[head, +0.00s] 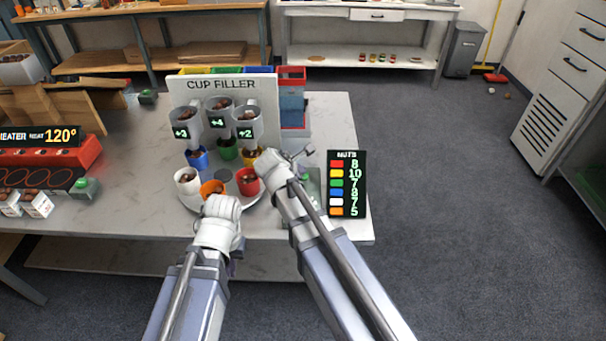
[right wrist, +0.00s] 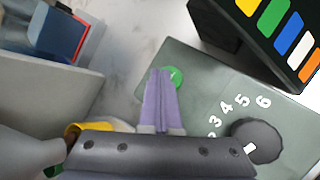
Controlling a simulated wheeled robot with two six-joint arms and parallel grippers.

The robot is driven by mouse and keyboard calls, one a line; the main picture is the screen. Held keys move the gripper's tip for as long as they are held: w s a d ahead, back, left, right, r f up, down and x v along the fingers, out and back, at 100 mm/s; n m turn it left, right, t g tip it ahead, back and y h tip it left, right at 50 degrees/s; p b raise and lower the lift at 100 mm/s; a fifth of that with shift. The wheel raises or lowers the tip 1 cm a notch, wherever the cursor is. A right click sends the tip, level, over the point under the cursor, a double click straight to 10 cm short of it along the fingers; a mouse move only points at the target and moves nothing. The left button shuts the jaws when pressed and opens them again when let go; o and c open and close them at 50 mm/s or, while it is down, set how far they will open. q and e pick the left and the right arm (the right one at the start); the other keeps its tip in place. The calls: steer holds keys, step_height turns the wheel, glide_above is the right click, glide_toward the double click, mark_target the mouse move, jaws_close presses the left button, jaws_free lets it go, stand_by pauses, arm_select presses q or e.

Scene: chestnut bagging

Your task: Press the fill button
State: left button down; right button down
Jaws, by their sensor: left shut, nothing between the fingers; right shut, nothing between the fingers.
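The fill button is a green round button (right wrist: 177,77) on a grey control panel (right wrist: 205,90), beside a black dial (right wrist: 262,136) ringed with white numbers. My right gripper (right wrist: 162,74) is shut and empty. Its fingertips lie at the button's near edge in the right wrist view and partly cover it; whether they touch it I cannot tell. In the head view my right arm bends down over the panel at the right of the cup filler (head: 221,86). My left gripper (head: 234,268) is shut, mostly hidden behind its own arm near the table's front edge.
Blue (head: 197,160), green (head: 228,151), white (head: 186,185), orange (head: 212,189) and red (head: 247,183) cups stand at the filler. A yellow cup (right wrist: 83,129) is close to my right gripper. A dark nut-count sign (head: 347,185) stands right of the panel.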

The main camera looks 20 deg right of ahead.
steer(key=shift+r+p, duration=0.7)
steer(key=shift+r, duration=0.1)
step_height(320, 180, up, 5)
steer(key=p, duration=0.5)
stand_by(0.5)
steer(key=s+a+m+g+p, duration=0.1)
steer(key=s+a+m, duration=0.1)
steer(key=s, duration=0.1)
steer(key=s+a+f+m+g+y+p, duration=0.1)
steer(key=s+a+m, duration=0.1)
steer(key=s+m, duration=0.1)
steer(key=s+a+m+g+y+p, duration=0.1)
steer(key=s+a+m, duration=0.1)
steer(key=s, duration=0.3)
steer(key=shift+s+a+f+m+g, duration=0.1)
steer(key=shift+s+f+m+g, duration=0.2)
steer(key=shift+f+m, duration=0.15)
steer(key=s+a+m+g+y+p, duration=0.1)
steer(key=s+a+m+g+y, duration=0.1)
steer(key=s+a+m, duration=0.4)
steer(key=s+m+g, duration=0.1)
steer(key=s, duration=0.4)
steer(key=shift+s+g+y+p, duration=0.3)
steer(key=shift+s+y+p, duration=0.05)
steer(key=shift+s+y, duration=0.05)
